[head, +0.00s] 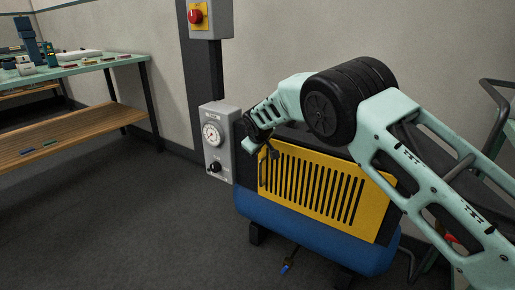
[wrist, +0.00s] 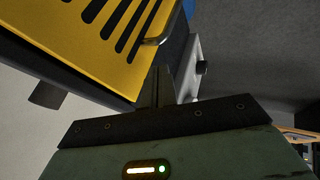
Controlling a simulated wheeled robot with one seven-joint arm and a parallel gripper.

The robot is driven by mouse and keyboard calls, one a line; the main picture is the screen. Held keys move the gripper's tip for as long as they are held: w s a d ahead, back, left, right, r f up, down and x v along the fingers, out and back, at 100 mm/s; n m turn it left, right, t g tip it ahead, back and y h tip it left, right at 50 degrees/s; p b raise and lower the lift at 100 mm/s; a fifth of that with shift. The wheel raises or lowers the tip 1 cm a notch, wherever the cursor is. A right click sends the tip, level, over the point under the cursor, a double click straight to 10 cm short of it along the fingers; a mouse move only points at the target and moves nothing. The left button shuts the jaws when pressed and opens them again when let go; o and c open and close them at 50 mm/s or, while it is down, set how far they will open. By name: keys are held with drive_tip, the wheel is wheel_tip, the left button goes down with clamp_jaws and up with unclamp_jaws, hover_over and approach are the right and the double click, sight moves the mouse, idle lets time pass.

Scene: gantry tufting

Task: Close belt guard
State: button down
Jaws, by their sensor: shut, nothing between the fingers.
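The belt guard (head: 322,188) is a yellow slotted panel on the front of a machine with a blue tank (head: 300,232). The guard also fills the upper left of the wrist view (wrist: 85,42). A metal handle (wrist: 168,28) sits near one edge of the guard. My gripper (head: 271,153) is at the guard's upper left corner in the head view. In the wrist view my gripper (wrist: 158,82) has its fingers together and empty, close to the guard's edge and apart from the handle. I cannot tell whether the guard is fully flush with its dark frame.
A grey gauge box (head: 214,142) with a black knob stands just left of the guard. A workbench (head: 85,66) with small items is at the left. The floor in front is mostly clear.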

drive_tip(key=v, duration=0.9)
drive_tip(key=s+d+r+m+g+y, duration=0.1)
drive_tip(key=s+r+g, duration=0.2)
drive_tip(key=s, duration=1.4)
drive_tip(key=s+d+r+g+y, duration=0.1)
drive_tip(key=s+r+g, duration=0.15)
drive_tip(key=s, duration=1.45)
drive_tip(key=s+d+f+g+h, duration=0.1)
drive_tip(key=s+d, duration=0.2)
drive_tip(key=s, duration=0.6)
drive_tip(key=s+d+f+g, duration=0.1)
drive_tip(key=s+d, duration=0.3)
drive_tip(key=s, duration=0.4)
wheel_tip(320, 180, up, 19)
drive_tip(key=p, duration=1.9)
drive_tip(key=shift+w+a+p, duration=0.2)
drive_tip(key=shift+a+p, duration=0.1)
drive_tip(key=shift+a, duration=0.2)
